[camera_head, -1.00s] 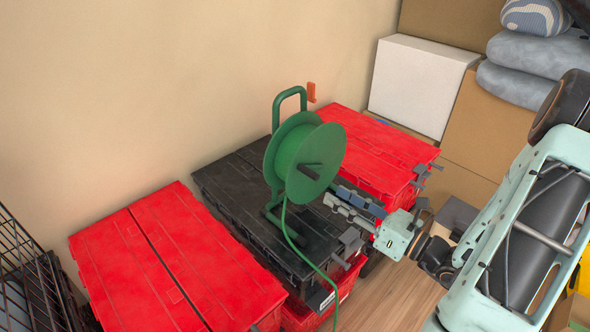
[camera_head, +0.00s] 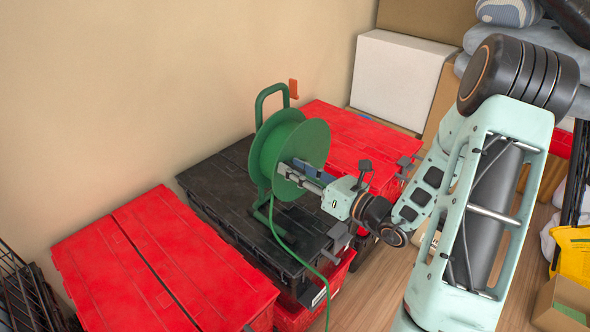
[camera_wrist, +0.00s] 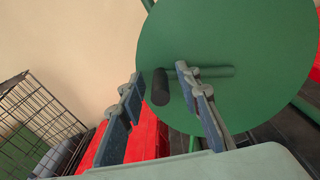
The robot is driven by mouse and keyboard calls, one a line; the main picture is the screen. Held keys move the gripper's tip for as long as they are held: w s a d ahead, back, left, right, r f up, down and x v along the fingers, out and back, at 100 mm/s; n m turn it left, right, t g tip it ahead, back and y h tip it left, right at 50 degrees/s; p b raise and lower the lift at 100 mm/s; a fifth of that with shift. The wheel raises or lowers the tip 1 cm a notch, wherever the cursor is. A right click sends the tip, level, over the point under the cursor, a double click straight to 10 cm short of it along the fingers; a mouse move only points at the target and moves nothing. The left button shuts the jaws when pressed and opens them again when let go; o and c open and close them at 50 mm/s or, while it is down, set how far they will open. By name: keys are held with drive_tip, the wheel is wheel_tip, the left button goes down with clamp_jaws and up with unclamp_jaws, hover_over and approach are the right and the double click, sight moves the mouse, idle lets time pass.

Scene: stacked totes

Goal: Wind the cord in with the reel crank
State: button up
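The green cord reel (camera_head: 270,150) stands upright on a black tote (camera_head: 222,185). Its green cord (camera_head: 290,252) hangs from the drum over the tote's front edge. In the wrist view the reel's round side disc (camera_wrist: 225,50) fills the right part. The dark crank handle (camera_wrist: 160,87) sticks out from the disc toward the camera. My gripper (camera_head: 292,170) is at the disc's face, and it also shows in the wrist view (camera_wrist: 158,75). Its two fingers are apart, one on each side of the handle. I cannot tell whether either finger touches it.
Red totes stand left (camera_head: 160,262) and right (camera_head: 352,140) of the black one. A wire rack (camera_wrist: 38,115) is at the left. A white box (camera_head: 395,80) stands at the back. Wooden floor shows in front of the totes.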

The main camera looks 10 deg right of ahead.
drive_tip(key=shift+w, duration=0.1)
clamp_jaws()
idle(0.3)
